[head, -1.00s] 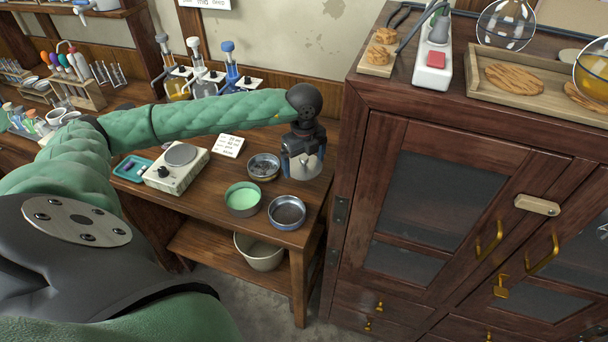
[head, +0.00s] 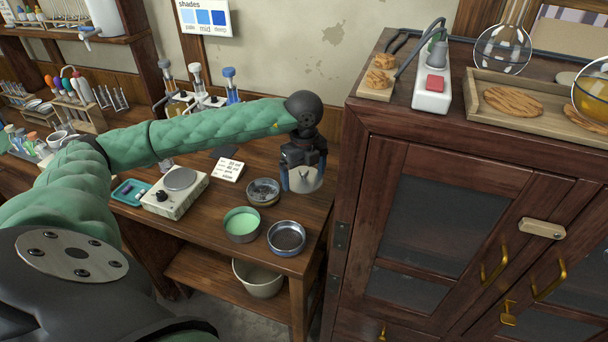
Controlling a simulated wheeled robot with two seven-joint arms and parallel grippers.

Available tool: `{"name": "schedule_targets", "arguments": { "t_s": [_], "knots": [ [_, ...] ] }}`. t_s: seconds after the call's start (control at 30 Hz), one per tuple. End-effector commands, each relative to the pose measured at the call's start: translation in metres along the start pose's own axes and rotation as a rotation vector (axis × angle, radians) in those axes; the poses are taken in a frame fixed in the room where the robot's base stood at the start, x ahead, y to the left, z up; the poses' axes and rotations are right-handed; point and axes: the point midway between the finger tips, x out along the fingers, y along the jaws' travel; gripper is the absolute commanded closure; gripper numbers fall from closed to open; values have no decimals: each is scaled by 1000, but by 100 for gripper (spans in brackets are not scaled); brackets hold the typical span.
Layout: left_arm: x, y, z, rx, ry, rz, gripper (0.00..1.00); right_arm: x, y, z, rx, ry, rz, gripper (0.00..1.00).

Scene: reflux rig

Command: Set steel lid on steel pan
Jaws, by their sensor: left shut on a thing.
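My left gripper (head: 302,166) points down over the back right of the wooden table. It is shut on a silvery piece that looks like the steel lid (head: 305,183); the fingers partly cover it, and its exact tilt is hard to tell. Two open grey metal pans stand near it: one (head: 286,250) in front and slightly left, one (head: 263,202) to the left. Which of them is the steel pan I cannot tell. The held piece is behind the front pan, not over it. My right gripper is not in view.
A hotplate (head: 172,200), a small card (head: 229,170) and a teal tray (head: 130,192) are farther left. A tall wooden cabinet (head: 385,155) rises close on the right.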

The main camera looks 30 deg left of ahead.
Motion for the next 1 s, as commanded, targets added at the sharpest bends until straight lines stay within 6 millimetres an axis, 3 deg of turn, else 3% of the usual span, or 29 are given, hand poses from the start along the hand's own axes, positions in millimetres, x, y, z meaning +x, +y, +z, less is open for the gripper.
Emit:
{"name": "schedule_targets", "arguments": {
  "t_s": [0.6,1.0],
  "knots": [
    [-31,0,0,0,0,0,30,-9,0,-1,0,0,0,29],
    [-34,0,0,0,0,0,30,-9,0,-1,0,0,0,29]
  ]
}}
